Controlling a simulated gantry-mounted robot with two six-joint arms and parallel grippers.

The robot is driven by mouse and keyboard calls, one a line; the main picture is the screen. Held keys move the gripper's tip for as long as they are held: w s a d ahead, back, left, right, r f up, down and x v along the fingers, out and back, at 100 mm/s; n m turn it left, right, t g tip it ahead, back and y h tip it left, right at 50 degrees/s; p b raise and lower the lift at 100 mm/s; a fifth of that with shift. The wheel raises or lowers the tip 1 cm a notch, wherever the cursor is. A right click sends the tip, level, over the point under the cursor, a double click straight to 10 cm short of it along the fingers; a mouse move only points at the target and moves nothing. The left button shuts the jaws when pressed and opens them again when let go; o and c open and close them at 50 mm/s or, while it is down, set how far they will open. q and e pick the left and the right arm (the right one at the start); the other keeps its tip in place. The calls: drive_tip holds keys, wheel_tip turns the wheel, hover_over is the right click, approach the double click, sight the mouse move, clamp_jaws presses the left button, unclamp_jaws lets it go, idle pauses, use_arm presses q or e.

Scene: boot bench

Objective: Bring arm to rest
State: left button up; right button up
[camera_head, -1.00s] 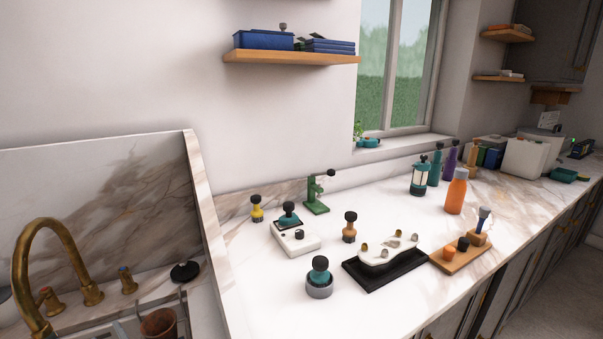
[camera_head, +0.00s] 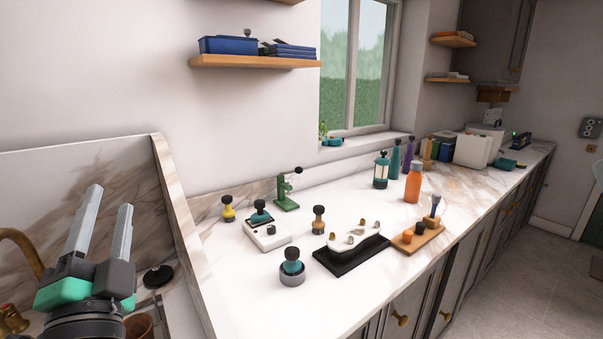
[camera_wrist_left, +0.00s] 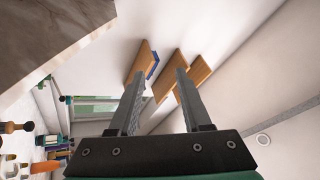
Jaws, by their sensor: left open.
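My left gripper (camera_head: 104,232) is in the head view at the lower left, raised in front of the sink area and the marble splashback. Its two grey fingers point up and stand apart, with nothing between them. In the left wrist view the same gripper (camera_wrist_left: 156,95) is open and empty, with the wall and wooden shelves far beyond its fingers. It touches nothing that I can see. My right gripper is not in view.
A marble counter (camera_head: 235,300) right of the gripper holds a white scale (camera_head: 268,238), a black tray (camera_head: 350,258), a wooden stand (camera_head: 418,241) and an orange bottle (camera_head: 413,184). A brass faucet (camera_head: 22,250) is at the left. A wooden shelf (camera_head: 255,62) hangs above.

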use_arm(q)
drive_tip(key=s+d+r+n+t+h, duration=0.65)
drive_tip(key=s+d+r+h, duration=0.4)
drive_tip(key=s+h, duration=0.2)
wheel_tip(320, 180, up, 22)
drive_tip(key=p, duration=2.2)
drive_tip(key=shift+f, duration=0.15)
drive_tip(key=shift+w+a, duration=0.1)
